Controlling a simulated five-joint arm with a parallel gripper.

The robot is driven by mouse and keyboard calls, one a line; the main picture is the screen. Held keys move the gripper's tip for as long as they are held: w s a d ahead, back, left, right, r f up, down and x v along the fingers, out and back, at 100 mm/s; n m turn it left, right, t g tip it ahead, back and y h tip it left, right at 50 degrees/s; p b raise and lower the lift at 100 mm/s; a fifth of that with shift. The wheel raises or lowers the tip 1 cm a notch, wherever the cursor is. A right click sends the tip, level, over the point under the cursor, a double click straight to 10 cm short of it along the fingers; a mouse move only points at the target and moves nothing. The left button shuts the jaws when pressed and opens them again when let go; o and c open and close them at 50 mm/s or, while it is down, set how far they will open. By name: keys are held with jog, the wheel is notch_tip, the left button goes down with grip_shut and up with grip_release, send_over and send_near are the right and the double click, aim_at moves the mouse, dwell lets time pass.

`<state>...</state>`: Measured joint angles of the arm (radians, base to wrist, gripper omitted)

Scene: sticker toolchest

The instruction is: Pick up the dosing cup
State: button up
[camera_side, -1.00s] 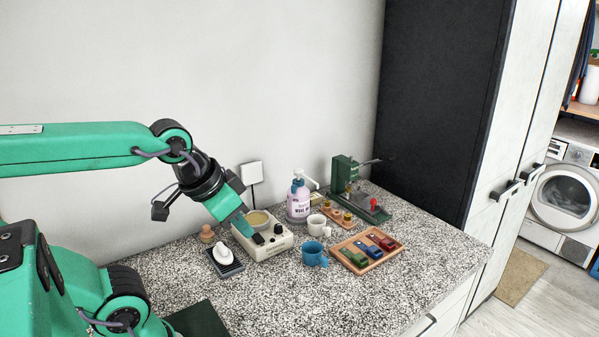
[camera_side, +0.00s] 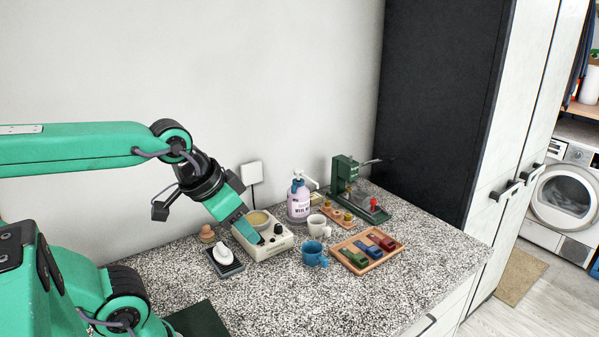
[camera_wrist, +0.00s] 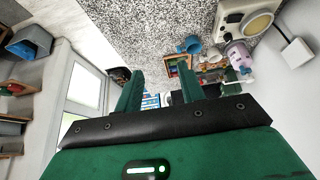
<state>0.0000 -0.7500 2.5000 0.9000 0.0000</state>
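Two small cups stand on the speckled counter: a blue cup (camera_side: 313,255) with a handle and a white cup (camera_side: 318,226) behind it. I cannot tell for certain which is the dosing cup. Both are upright. In the wrist view the blue cup (camera_wrist: 190,45) and white cup (camera_wrist: 212,55) show beyond my right finger. My gripper (camera_side: 254,234) hangs over the cream device, left of both cups and apart from them. In the wrist view my gripper (camera_wrist: 163,80) has its fingers spread with nothing between them.
The cream device (camera_side: 274,244) with a round pan lies under my gripper. A pump bottle (camera_side: 298,204) and a green press (camera_side: 346,176) stand behind. A wooden tray (camera_side: 343,262) holds coloured blocks at right. A white object on a dark pad (camera_side: 224,267) is at left. The front counter is clear.

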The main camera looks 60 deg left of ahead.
jog(key=n+g, duration=0.6)
jog(key=n, duration=1.2)
send_over(328, 228)
notch_tip(328, 228, down, 16)
jog(key=shift+d+r, duration=0.1)
jog(key=shift+r, duration=0.05)
jog(key=shift+w, duration=0.15)
jog(key=shift+f, duration=4.1)
